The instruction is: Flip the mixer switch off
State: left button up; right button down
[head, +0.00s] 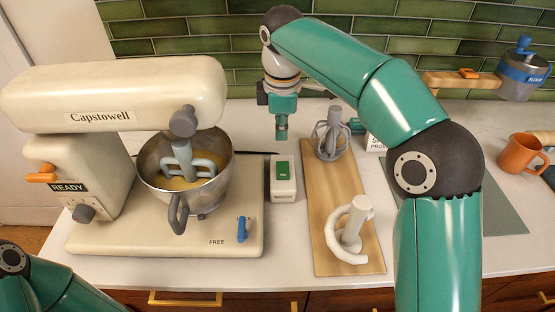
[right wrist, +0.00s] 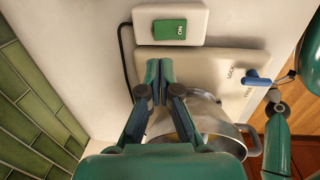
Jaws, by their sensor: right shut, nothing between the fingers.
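The mixer switch is a small cream box (head: 284,190) with a green rocker (head: 282,171), standing right of the mixer. In the right wrist view the green rocker (right wrist: 170,29) shows the letters ON, upside down. The cream mixer (head: 110,92) has a beater in a steel bowl (head: 222,160) of yellow batter. My right gripper (head: 281,134) is shut and empty, pointing down above and behind the switch box. In the right wrist view its fingertips (right wrist: 158,64) look apart from the rocker. My left gripper is out of view; only part of that arm shows.
A wooden board (head: 318,215) right of the switch holds a grey whisk (head: 331,135) and a white hook (head: 350,225). A dark cord (right wrist: 122,55) runs beside the switch box. The mixer's blue lever (head: 242,229) is by FREE. An orange mug (head: 520,153) stands far right.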

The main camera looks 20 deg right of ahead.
aim_at(281, 164)
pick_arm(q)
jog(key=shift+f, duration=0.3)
pick_arm(e)
jog(key=f, duration=0.6)
jog(key=w+f, duration=0.1)
jog(key=f, duration=0.2)
jog(key=shift+d+f, duration=0.2)
jog(key=shift+f, duration=0.2)
